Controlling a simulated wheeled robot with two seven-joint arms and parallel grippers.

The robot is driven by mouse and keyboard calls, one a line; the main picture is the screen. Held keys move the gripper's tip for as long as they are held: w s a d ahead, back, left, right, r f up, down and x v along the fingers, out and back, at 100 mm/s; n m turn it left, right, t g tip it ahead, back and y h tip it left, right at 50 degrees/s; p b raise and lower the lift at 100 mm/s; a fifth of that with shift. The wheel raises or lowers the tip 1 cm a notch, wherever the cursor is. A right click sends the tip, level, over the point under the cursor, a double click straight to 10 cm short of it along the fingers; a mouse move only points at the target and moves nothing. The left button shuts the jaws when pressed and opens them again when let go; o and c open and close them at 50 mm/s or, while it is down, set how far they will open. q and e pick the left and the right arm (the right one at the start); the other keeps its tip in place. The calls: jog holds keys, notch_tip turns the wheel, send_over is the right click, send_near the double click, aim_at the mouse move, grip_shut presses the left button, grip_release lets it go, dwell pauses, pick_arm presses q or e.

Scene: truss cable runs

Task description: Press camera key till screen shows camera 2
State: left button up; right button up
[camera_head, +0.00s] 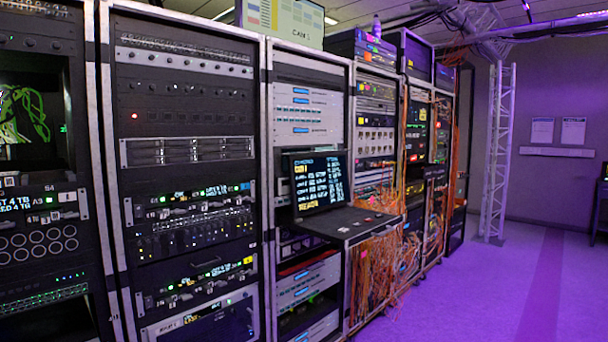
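A screen (282,20) on top of the racks, cut off by the top edge, carries a label that looks like "CAM 1". A fold-out console screen (319,182) stands upright on a pull-out shelf (345,224) in the middle rack. It shows lines of white and yellow text too small to read surely. Small keys (372,219) sit on the shelf's right part; their labels cannot be read, so I cannot tell which is the camera key. Neither of my grippers shows in this view.
Tall equipment racks (187,95) line the left and middle. Orange cables (375,275) hang in a tangle below the shelf. A white truss (497,150) stands at the back right. The purple-lit floor (490,290) on the right is clear.

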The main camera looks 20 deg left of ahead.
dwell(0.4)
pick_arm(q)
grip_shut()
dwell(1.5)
